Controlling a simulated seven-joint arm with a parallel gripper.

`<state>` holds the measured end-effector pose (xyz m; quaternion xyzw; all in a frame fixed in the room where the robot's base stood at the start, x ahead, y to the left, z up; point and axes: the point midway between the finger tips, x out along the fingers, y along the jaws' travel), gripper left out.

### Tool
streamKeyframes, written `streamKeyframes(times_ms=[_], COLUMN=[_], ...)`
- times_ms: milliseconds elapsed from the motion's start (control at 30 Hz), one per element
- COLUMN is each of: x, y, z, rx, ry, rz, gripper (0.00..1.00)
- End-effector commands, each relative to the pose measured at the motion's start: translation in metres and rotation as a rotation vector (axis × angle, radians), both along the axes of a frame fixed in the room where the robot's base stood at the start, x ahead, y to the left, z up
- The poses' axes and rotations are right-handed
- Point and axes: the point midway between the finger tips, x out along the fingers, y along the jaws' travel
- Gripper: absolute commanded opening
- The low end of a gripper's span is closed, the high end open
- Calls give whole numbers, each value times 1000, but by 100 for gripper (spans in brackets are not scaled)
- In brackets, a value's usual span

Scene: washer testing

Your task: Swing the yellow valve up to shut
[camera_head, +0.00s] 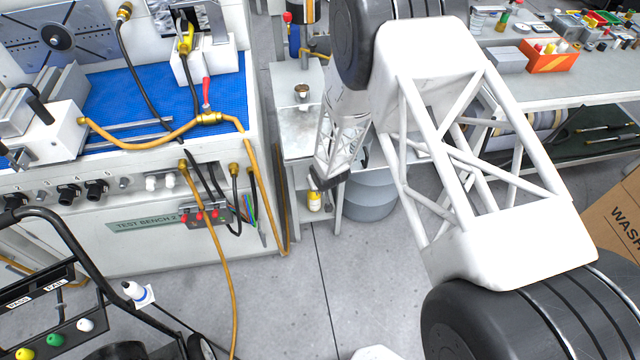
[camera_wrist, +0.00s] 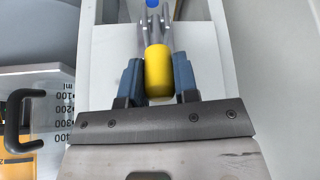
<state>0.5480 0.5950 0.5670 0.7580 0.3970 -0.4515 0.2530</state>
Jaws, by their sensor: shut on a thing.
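The yellow valve's rounded handle (camera_wrist: 158,78) shows in the wrist view, with grey metal prongs beyond it and a small blue part at the top edge. My gripper (camera_wrist: 157,85) is shut on this yellow handle, with one blue finger on each side. In the head view my gripper (camera_head: 324,181) is small and dark, low beside the small metal stand right of the test bench. The valve's body is mostly hidden behind the handle.
In the wrist view a clear measuring jug (camera_wrist: 40,125) stands close on the left. In the head view the test bench (camera_head: 150,235) is left, a grey bucket (camera_head: 370,200) sits behind my arm, and a cardboard box (camera_head: 615,215) is right. Floor between is open.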

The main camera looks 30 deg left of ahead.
Motion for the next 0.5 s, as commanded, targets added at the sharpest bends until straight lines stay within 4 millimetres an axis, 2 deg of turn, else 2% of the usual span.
streamKeyframes(times_ms=[467, 500], x=[2, 1], y=[2, 2], z=[0, 0], rx=[-4, -4], ry=[5, 5], rz=[0, 0], gripper=[0, 31])
